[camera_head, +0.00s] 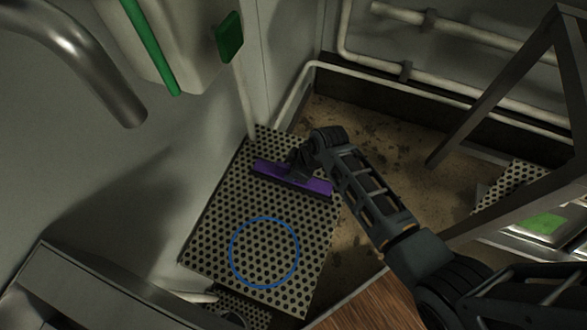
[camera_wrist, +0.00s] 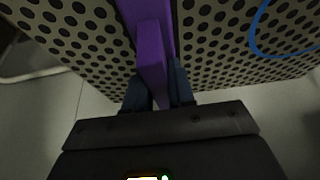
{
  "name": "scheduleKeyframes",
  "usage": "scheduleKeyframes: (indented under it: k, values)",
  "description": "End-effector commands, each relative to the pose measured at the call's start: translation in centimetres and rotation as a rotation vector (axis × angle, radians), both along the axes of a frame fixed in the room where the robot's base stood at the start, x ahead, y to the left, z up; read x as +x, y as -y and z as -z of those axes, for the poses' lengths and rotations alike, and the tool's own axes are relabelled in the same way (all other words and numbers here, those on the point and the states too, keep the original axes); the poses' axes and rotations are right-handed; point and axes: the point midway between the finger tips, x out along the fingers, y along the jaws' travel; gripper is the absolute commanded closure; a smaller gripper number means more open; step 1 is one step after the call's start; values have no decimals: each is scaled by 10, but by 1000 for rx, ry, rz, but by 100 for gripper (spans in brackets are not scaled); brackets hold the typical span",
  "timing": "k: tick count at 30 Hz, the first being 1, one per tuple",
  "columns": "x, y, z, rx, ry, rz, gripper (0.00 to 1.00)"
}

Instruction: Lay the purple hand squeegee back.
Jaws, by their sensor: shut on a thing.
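The purple hand squeegee (camera_head: 291,179) is over the far part of a perforated panel (camera_head: 225,215) in the head view. My gripper (camera_head: 297,162) is shut on it from above. In the wrist view the squeegee (camera_wrist: 152,50) runs away from my gripper (camera_wrist: 160,88), its handle between the two fingers. I cannot tell whether the squeegee touches the panel. A blue circle outline (camera_head: 264,252) is marked on the nearer part of the panel, apart from the squeegee; part of it shows in the wrist view (camera_wrist: 254,35).
A grey wall with pipes (camera_head: 450,82) runs behind the panel. A green-edged white box (camera_head: 165,45) hangs at upper left. A slanted metal frame (camera_head: 490,90) stands at right. A brown wooden surface (camera_head: 365,308) lies at the near edge. The panel around the circle is clear.

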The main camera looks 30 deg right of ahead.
Motion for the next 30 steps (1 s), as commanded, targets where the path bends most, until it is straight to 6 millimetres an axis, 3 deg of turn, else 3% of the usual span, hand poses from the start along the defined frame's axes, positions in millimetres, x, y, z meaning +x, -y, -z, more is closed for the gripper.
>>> scheduleKeyframes:
  k: [5,6,15,23,30]
  values:
    - [1,0,3,0,1,0,100]
    - [1,0,2,0,1,0,75]
    - [0,0,2,0,0,0,47]
    - [-1,0,2,-1,-1,0,47]
    - [-9,6,-24,-1,2,2,47]
